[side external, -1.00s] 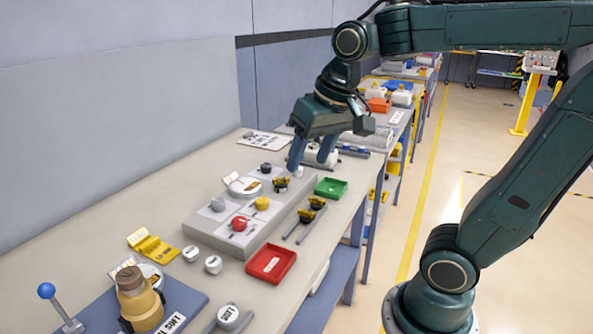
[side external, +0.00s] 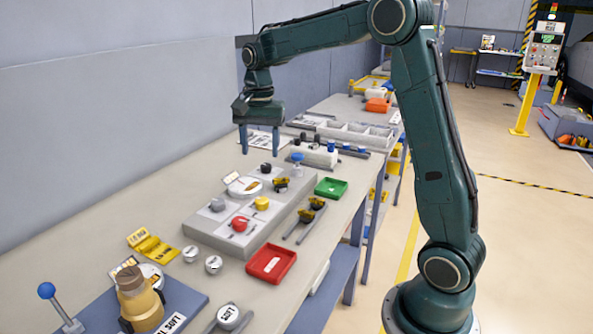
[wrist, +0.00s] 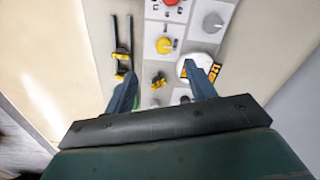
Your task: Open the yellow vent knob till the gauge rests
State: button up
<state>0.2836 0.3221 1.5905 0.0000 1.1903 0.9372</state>
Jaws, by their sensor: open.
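The yellow vent knob (side external: 262,203) sits on the grey panel (side external: 205,232), between a red knob (side external: 239,224) and a black knob (side external: 266,168). It also shows in the wrist view (wrist: 165,45), on a pale square. The round white gauge (side external: 240,188) lies left of and behind it; its reading is too small to tell. In the wrist view a finger partly covers the gauge (wrist: 186,68). My gripper (side external: 260,151) is open and empty, pointing down. It hangs above the far end of the panel, apart from the yellow knob.
A grey knob (side external: 217,204) and a small black and yellow valve (side external: 281,184) are also on the panel. A red tray (side external: 288,254) and a green tray (side external: 331,195) lie to the right. A blue-topped item (side external: 297,158) stands behind the panel. Bare bench lies left of the panel.

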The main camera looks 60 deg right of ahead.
aim_at(262, 199)
jog(key=shift+w+d+f+m, duration=0.6)
jog(key=shift+w+d+f, duration=0.25)
jog(key=shift+f, duration=0.1)
jog(key=shift+f, duration=0.15)
notch_tip(262, 199, down, 14)
jog(key=shift+r, duration=0.25)
jog(key=c, duration=1)
